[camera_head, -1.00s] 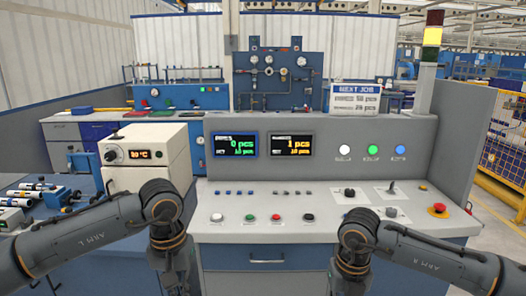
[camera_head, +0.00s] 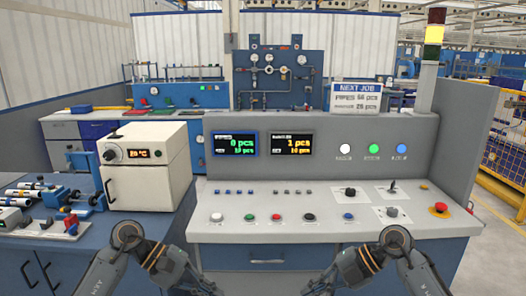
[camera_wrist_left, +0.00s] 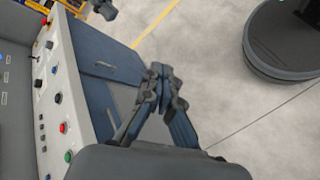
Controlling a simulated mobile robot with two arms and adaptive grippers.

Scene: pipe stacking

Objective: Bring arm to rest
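My left arm (camera_head: 128,240) and my right arm (camera_head: 395,243) are folded low in front of the console, at the bottom of the head view. My left gripper shows in the left wrist view (camera_wrist_left: 161,75); its fingers lean together and their tips meet with nothing visible between them. Neither arm touches the console top in view.
The console (camera_head: 300,232) with buttons, a joystick and a red emergency knob (camera_head: 439,208) stands ahead. A white oven-like box (camera_head: 150,165) is at its left. Small parts lie on the blue left bench (camera_head: 25,260). Clear floor (camera_wrist_left: 225,85) shows in the left wrist view.

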